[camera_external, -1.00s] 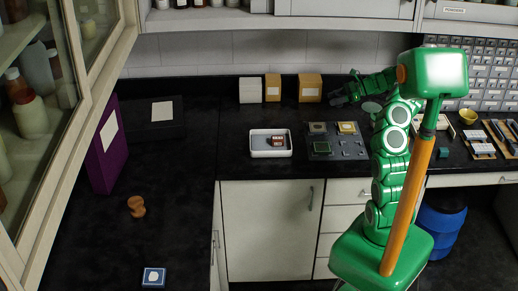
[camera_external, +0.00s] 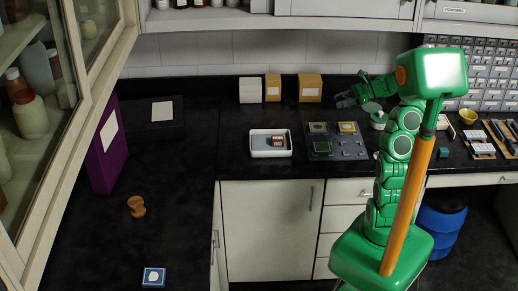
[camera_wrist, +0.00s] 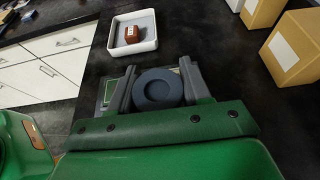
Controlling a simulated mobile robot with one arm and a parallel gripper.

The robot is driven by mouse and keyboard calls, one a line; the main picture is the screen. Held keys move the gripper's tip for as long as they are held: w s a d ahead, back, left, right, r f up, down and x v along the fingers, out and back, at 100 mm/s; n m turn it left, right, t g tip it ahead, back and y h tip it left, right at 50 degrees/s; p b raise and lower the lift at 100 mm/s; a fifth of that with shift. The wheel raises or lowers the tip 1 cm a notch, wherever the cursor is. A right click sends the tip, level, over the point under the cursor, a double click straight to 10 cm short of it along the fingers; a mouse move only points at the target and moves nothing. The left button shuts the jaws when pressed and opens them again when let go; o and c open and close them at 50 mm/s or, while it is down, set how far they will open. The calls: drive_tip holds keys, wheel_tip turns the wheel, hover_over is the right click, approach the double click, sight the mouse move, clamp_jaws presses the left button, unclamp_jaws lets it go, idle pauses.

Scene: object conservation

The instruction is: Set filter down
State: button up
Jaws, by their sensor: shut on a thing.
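My gripper (camera_external: 346,100) is over the counter at the right, just behind and above the dark sorting board (camera_external: 338,142). In the wrist view, my gripper (camera_wrist: 156,88) has a round dark blue-grey ring-shaped piece (camera_wrist: 158,89), which looks like the filter, between its two grey fingers. The fingers are shut on its sides. The piece hides much of the board behind it. In the outside view I cannot make out the filter at the fingertips.
A white tray (camera_external: 257,151) with red-brown items stands left of the board. Cardboard boxes (camera_external: 310,88) stand against the wall. A brown wooden piece (camera_external: 137,206) and a blue tile (camera_external: 154,277) lie on the left counter. Much of the dark counter is bare.

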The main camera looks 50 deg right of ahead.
drive_tip(key=w+a+m+t+h, duration=0.1)
drive_tip(key=w+a, duration=0.3)
drive_tip(key=a, duration=0.3)
drive_tip(key=w+a+m+t+h, duration=0.1)
drive_tip(key=w+a, duration=0.3)
drive_tip(key=a, duration=0.3)
hover_over(287, 123)
drive_tip(key=f, duration=0.9)
drive_tip(key=shift+s+a, duration=0.1)
drive_tip(key=shift+s, duration=0.1)
drive_tip(key=shift+w+f, duration=0.3)
drive_tip(key=shift+f, duration=1.6)
drive_tip(key=shift+f, duration=0.1)
drive_tip(key=o, duration=1)
drive_tip(key=shift+o, duration=0.2)
